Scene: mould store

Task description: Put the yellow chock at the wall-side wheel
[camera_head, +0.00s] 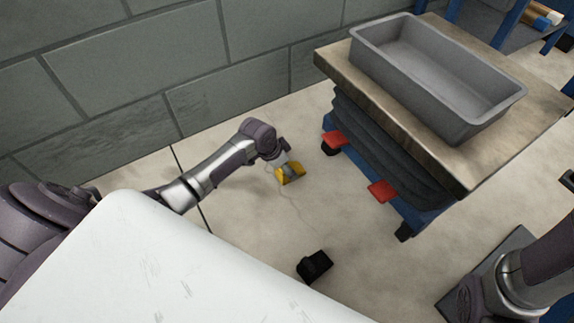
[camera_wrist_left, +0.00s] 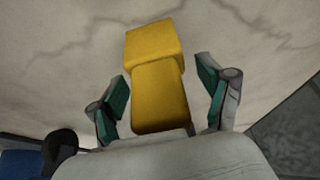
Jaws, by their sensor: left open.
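The yellow chock (camera_head: 291,177) is a stepped block on the floor, between the wall and the cart. It fills the middle of the left wrist view (camera_wrist_left: 155,50). My left gripper (camera_head: 283,167) is over it, with one finger on each side; in the left wrist view the fingers (camera_wrist_left: 165,95) are open, with gaps to the chock. The wall-side wheel (camera_head: 331,148) is a dark caster under the cart's near corner by the wall, right of the chock and apart from it. My right arm shows at the lower right; its gripper is out of view.
The cart (camera_head: 400,120) has a worn top carrying a grey mould (camera_head: 437,75), red pedals (camera_head: 382,191) and another caster (camera_head: 404,232). A black block (camera_head: 314,266) lies on the open floor. The grey block wall (camera_head: 130,65) stands behind. A white surface (camera_head: 150,270) fills the lower left.

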